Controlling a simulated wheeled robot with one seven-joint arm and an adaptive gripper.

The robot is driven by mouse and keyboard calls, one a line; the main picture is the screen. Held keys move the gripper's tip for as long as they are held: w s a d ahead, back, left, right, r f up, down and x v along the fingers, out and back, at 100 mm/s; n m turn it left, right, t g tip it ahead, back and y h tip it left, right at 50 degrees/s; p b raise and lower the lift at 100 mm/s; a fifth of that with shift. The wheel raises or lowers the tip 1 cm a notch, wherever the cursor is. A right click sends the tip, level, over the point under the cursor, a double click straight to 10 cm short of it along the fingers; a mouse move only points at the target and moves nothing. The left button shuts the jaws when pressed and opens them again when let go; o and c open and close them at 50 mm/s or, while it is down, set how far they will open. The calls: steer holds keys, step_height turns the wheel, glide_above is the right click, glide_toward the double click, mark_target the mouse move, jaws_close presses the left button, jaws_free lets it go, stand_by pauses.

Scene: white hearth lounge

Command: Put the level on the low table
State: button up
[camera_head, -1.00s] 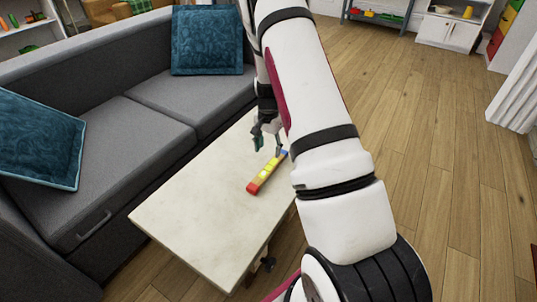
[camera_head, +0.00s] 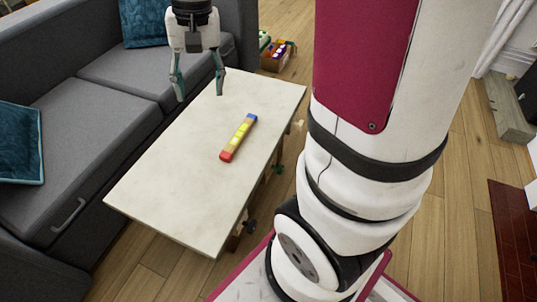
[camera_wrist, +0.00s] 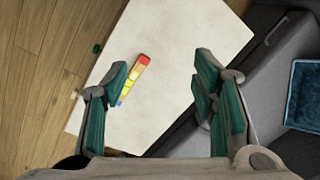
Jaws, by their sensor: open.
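The level (camera_head: 239,138) is a short bar with a red end, a yellow middle and a blue end. It lies flat on the pale top of the low table (camera_head: 160,195). My gripper (camera_head: 200,97) is open and empty, above the table's far left part, apart from the level. In the wrist view, the level (camera_wrist: 136,75) shows beside the left finger, which hides part of its blue end. The open fingers of my gripper (camera_wrist: 165,90) have bare tabletop (camera_wrist: 185,40) between them.
A grey sofa (camera_head: 90,125) with teal cushions (camera_head: 20,143) stands along the table's left side. Behind the table, a box of colourful items (camera_head: 277,55) sits on the wooden floor. Most of the tabletop is clear.

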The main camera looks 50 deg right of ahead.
steer(key=s+a+r+n, duration=0.2)
steer(key=s+a+n, duration=0.1)
steer(key=s, duration=0.9)
steer(key=s+a+r+n+h, duration=0.1)
steer(key=s+a+r+n, duration=0.1)
steer(key=s, duration=1.1)
steer(key=shift+a+n, duration=0.9)
steer(key=shift+n, duration=0.1)
step_height(320, 180, up, 27)
steer(key=t+p, duration=0.3)
steer(key=p, duration=2.2)
steer(key=shift+d+t, duration=0.25)
steer(key=shift+t, duration=0.15)
steer(key=shift+d+r, duration=0.1)
